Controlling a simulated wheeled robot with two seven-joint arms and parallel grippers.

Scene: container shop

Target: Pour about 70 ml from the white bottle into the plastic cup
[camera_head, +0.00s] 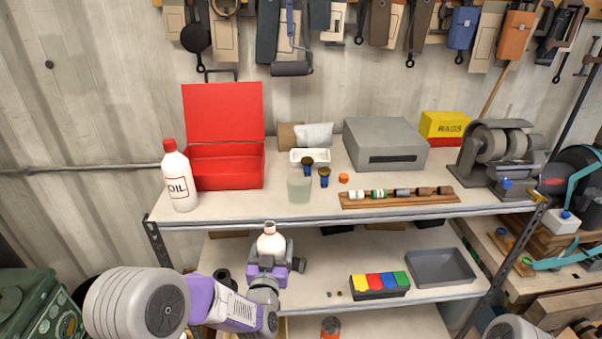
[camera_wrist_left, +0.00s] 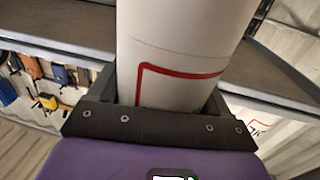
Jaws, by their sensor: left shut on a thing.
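The white bottle (camera_head: 271,243) is in my left gripper (camera_head: 273,262), in front of the shelf's front edge and below the top board. It looks roughly upright, with a red ring at its open neck. The left wrist view shows the white bottle (camera_wrist_left: 180,60) close up between the fingers, with a red line printed on it. The translucent plastic cup (camera_head: 299,189) stands on the top board, behind and a little right of the bottle. The cup's contents are hard to tell. My right gripper is not in view.
An OIL bottle (camera_head: 179,180) with a red cap and an open red box (camera_head: 224,165) stand left of the cup. Blue-handled items (camera_head: 324,177), an orange cap (camera_head: 343,178) and a wooden rack (camera_head: 399,197) are close on its right. A grey case (camera_head: 386,146) is behind.

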